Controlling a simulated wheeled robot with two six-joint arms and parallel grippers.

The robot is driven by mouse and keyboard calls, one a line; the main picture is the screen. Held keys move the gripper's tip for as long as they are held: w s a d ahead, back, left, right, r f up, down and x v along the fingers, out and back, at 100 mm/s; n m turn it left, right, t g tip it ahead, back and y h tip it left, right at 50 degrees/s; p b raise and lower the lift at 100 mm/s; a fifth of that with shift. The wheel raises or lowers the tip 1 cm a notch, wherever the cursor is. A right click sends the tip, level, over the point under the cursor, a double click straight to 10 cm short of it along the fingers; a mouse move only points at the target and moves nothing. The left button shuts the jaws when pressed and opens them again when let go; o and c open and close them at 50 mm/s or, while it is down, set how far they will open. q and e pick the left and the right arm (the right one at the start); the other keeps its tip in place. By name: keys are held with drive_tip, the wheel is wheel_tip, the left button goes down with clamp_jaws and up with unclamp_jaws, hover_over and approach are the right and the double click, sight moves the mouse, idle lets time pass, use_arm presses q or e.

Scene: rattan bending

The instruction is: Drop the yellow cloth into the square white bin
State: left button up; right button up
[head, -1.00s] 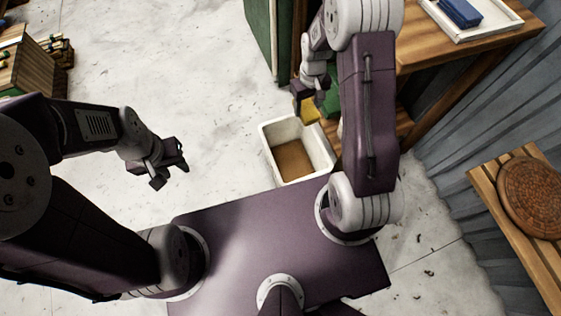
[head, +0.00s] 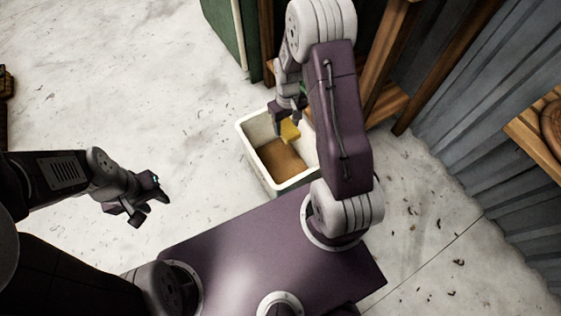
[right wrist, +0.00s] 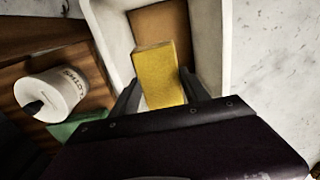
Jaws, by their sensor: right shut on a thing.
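The square white bin (head: 242,134) stands on the floor just beyond my base, with a brown bottom. My right gripper (head: 288,124) is above the bin's far part, pointing down, shut on the yellow cloth (head: 290,132). In the right wrist view the yellow cloth (right wrist: 158,75) looks like a flat-sided block between the two fingers, with the bin's white wall (right wrist: 108,35) and brown bottom behind it. My left gripper (head: 150,204) is empty over the floor at the left, its fingers apart.
A wooden bench with a low shelf (head: 385,108) stands right of the bin. The right wrist view shows a white lettered container (right wrist: 50,92) and a green thing (right wrist: 78,132) beside the bin. A green cabinet (head: 228,30) is behind.

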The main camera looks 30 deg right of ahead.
wheel_tip(320, 180, down, 5)
drive_tip(key=b, duration=0.5)
drive_tip(key=shift+f, duration=0.1)
drive_tip(key=o, duration=1.5)
wheel_tip(320, 180, up, 9)
drive_tip(key=p, duration=0.7)
drive_tip(key=shift+r, duration=0.2)
drive_tip(key=shift+f, duration=0.15)
